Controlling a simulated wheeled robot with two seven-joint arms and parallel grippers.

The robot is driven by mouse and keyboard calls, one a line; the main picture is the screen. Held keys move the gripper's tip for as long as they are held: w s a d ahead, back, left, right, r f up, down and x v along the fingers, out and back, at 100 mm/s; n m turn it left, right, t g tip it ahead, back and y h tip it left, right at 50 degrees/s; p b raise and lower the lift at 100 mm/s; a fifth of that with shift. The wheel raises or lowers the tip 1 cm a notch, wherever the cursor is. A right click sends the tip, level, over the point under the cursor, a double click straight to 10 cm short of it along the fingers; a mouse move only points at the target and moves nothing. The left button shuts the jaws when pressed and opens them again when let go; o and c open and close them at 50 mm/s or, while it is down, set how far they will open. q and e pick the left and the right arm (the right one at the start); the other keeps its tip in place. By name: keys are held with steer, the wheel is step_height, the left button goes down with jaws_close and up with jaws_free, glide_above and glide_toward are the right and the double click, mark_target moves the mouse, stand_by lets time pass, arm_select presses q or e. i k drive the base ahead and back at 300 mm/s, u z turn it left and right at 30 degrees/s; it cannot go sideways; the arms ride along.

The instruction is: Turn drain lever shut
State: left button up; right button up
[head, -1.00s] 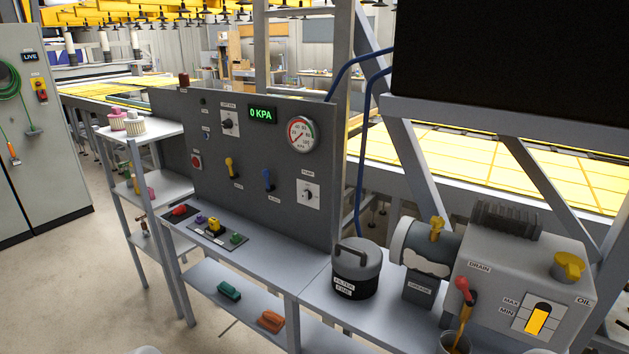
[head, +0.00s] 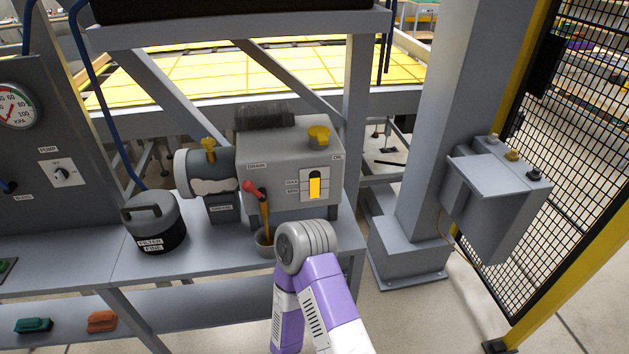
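The drain lever (head: 254,189) has a red handle and sits under the DRAIN label on the front of the grey pump housing (head: 285,150), its handle tilted up to the left. An amber stream (head: 266,216) runs from below the lever down to a small grey cup (head: 263,246) on the bench. An oil sight window (head: 315,184) on the housing shows amber oil. A purple, white and grey link of my own arm rises in front of the bench, overlapping the cup's right edge. Neither of my grippers shows in the head view.
The filter canister (head: 152,222) and a grey cylinder (head: 197,173) with a yellow knob stand left of the pump. A grey post (head: 440,130), a box (head: 497,195) and a mesh fence (head: 580,120) stand to the right. The bench's front strip is bare left of my arm.

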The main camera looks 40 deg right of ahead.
mark_target(249, 186)
steer(key=z, duration=1.45)
